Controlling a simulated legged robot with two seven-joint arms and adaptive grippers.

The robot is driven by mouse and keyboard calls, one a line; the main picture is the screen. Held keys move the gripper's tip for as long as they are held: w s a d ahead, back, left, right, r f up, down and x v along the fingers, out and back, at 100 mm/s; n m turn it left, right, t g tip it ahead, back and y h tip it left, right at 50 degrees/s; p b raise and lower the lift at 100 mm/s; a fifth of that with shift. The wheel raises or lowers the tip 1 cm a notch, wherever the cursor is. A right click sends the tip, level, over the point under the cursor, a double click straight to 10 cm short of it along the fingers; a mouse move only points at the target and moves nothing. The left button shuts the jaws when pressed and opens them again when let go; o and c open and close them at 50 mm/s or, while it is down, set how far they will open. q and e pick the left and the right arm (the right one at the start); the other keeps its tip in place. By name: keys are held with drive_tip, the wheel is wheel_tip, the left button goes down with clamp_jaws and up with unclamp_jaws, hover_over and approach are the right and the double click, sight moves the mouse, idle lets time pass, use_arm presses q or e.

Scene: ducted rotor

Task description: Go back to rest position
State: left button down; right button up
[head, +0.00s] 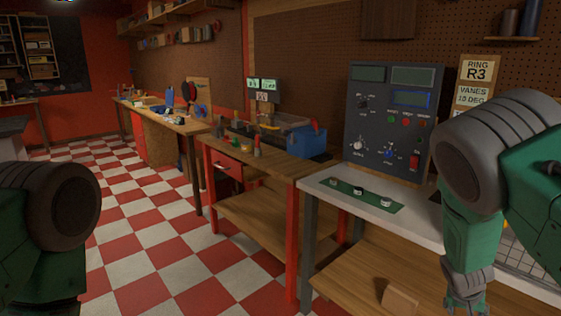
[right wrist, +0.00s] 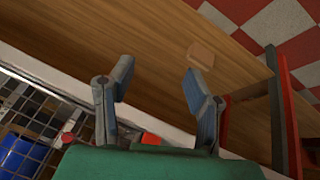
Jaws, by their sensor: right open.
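My right arm comes down at the right of the head view, with its gripper (head: 465,302) low beside the grey-topped bench (head: 345,205). In the right wrist view the right gripper (right wrist: 158,78) has its two fingers spread apart with nothing between them. Beyond the fingers is a wooden shelf with a small wooden block (right wrist: 201,56), apart from the gripper. My left arm shows only as a green and dark grey joint at the left edge of the head view; its gripper is out of the picture.
A control panel (head: 393,120) stands on the grey-topped bench. The block (head: 399,300) lies on its lower shelf. A wire-mesh surface (head: 520,262) is at the far right. A wooden bench (head: 270,163) holds a blue machine (head: 307,141). The checkered floor (head: 150,230) at left is clear.

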drive_tip(key=s+a+f+n+g+y+b, duration=0.1)
drive_tip(key=s+a+f+n+y+b, duration=0.35)
drive_tip(key=s+f, duration=1)
drive_tip(key=s+a+f+n, duration=0.1)
drive_tip(key=s+a, duration=0.5)
drive_tip(key=s, duration=0.3)
drive_tip(key=s+a+f+n+g+b, duration=0.1)
drive_tip(key=s+a, duration=0.5)
drive_tip(key=s, duration=0.3)
drive_tip(key=shift+s+a+n+y+b, duration=0.2)
drive_tip(key=shift+a+n+y+b, duration=0.05)
drive_tip(key=shift+n+y+b, duration=0.1)
drive_tip(key=shift+d, duration=0.1)
drive_tip(key=shift+w+a, duration=0.15)
drive_tip(key=shift+a, duration=0.05)
drive_tip(key=shift+d, duration=0.1)
